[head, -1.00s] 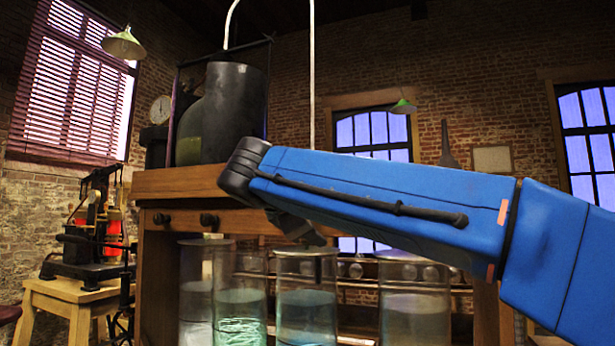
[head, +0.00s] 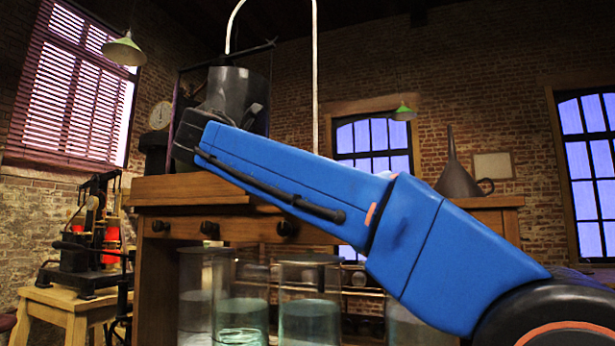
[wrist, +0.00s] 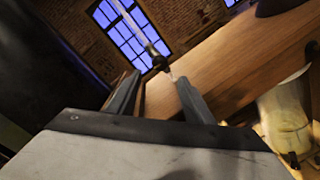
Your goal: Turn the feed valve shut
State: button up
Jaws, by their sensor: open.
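A pale pipe (head: 314,80) arches up behind the dark tank (head: 228,88) and comes down to the right of it in the head view. In the wrist view, a thin rod or pipe with a dark knob-like piece (wrist: 158,62) shows beyond my gripper (wrist: 158,98), between its two fingers in the picture. It may be the feed valve, but blur leaves this unclear. My gripper is open, and I see nothing held in it. In the head view, my blue arm covers the tank's lower part and its black wrist end is in front of the tank; the fingers are hidden.
A wooden bench (head: 165,190) carries the tank and a dark funnel (head: 462,172). Several glass jars (head: 308,305) stand beneath its top. A stool (head: 60,305) with a black and red apparatus (head: 95,245) is at left.

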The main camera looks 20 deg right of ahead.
jog(key=x, duration=1.2)
jog(key=shift+w+d, duration=0.2)
jog(key=c, duration=1)
